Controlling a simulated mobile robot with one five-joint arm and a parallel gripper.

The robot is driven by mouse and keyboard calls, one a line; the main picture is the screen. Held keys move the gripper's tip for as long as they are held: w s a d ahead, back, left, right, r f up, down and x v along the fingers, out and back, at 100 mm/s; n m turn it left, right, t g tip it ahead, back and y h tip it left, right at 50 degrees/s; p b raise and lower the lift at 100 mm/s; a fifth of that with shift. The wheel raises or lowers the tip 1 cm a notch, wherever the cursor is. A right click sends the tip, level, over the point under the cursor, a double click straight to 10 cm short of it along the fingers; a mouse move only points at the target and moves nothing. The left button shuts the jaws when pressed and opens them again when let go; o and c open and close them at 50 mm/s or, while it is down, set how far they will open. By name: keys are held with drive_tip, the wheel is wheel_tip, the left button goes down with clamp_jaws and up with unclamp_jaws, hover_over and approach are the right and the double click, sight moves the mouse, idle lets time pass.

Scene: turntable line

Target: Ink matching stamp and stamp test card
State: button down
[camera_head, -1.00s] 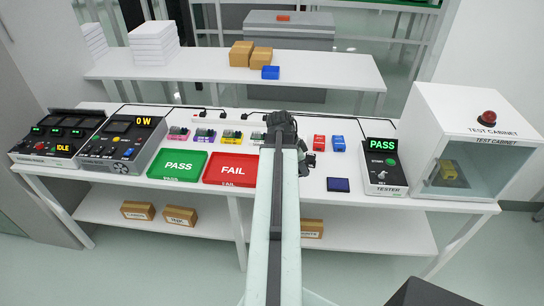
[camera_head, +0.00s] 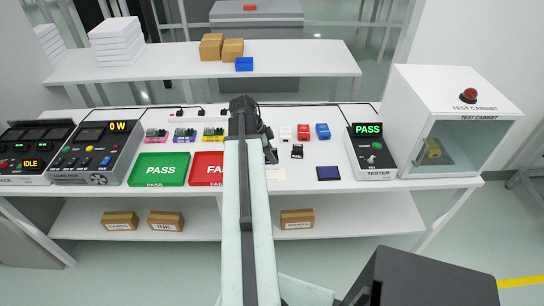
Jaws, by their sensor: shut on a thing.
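My gripper (camera_head: 270,152) is over the middle of the bench, mostly hidden behind my own arm. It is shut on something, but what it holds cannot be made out. A small black block (camera_head: 297,151), perhaps a stamp, shows just right of it. A flat dark-blue pad (camera_head: 328,173) lies right of the gripper. A pale card-like patch (camera_head: 276,174) lies on the bench in front of the gripper, partly hidden by my arm.
A green PASS tray (camera_head: 160,169) and a red FAIL tray (camera_head: 206,169) lie to the left. The tester (camera_head: 370,157) and test cabinet (camera_head: 450,120) stand to the right. A load box (camera_head: 98,152) stands at the left. A shelf (camera_head: 150,64) runs behind.

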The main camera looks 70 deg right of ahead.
sight(276, 174)
drive_tip(key=shift+s+f+b, duration=0.1)
drive_tip(key=shift+f+b, duration=2.85)
drive_tip(key=shift+f, duration=0.05)
drive_tip(key=shift+f+b, duration=0.5)
drive_tip(key=shift+b, duration=0.05)
wheel_tip(276, 174, up, 7)
drive_tip(key=p, duration=0.7)
drive_tip(key=shift+r, duration=0.1)
drive_tip(key=shift+s, duration=0.1)
